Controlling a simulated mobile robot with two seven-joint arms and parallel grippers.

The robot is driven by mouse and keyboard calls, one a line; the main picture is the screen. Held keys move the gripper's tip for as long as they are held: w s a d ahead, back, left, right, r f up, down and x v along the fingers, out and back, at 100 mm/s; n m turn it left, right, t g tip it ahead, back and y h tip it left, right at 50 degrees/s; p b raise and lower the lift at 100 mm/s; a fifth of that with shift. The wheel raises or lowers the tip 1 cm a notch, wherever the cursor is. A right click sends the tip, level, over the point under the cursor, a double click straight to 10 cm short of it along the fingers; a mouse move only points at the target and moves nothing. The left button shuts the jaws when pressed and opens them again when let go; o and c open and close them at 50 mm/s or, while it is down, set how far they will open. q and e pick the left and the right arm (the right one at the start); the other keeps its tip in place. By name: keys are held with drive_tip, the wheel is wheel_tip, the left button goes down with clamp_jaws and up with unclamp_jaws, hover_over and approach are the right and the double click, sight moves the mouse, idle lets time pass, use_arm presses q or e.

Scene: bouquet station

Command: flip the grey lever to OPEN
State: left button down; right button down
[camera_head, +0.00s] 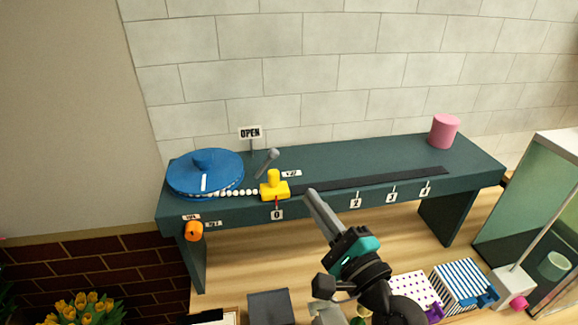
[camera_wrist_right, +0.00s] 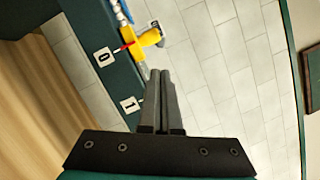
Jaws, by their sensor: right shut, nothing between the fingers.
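The grey lever (camera_head: 268,160) stands on the dark teal bench, behind the yellow slider block (camera_head: 274,186). It leans to the right, its rounded end up, and its foot is partly hidden. The OPEN sign (camera_head: 250,132) stands behind it to the left. A small white label (camera_head: 291,173) lies to its right; its word is too small to read. My right gripper (camera_head: 310,192) is shut and empty, its tips over the bench's front edge, right of the lever and apart from it. In the wrist view the shut fingers (camera_wrist_right: 160,74) point towards the yellow block (camera_wrist_right: 145,38). My left gripper is not in view.
A blue round disc (camera_head: 205,173) with a white bead string sits at the bench's left. A dark slot (camera_head: 390,178) runs right, with numbered tags in front. A pink cylinder (camera_head: 444,131) stands at the right end. An orange knob (camera_head: 194,231) is on the front left.

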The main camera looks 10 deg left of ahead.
sight(265, 165)
drive_tip(key=x, duration=0.9)
drive_tip(key=shift+w+a+p, duration=0.2)
drive_tip(key=shift+w+p, duration=0.1)
drive_tip(key=shift+p, duration=0.1)
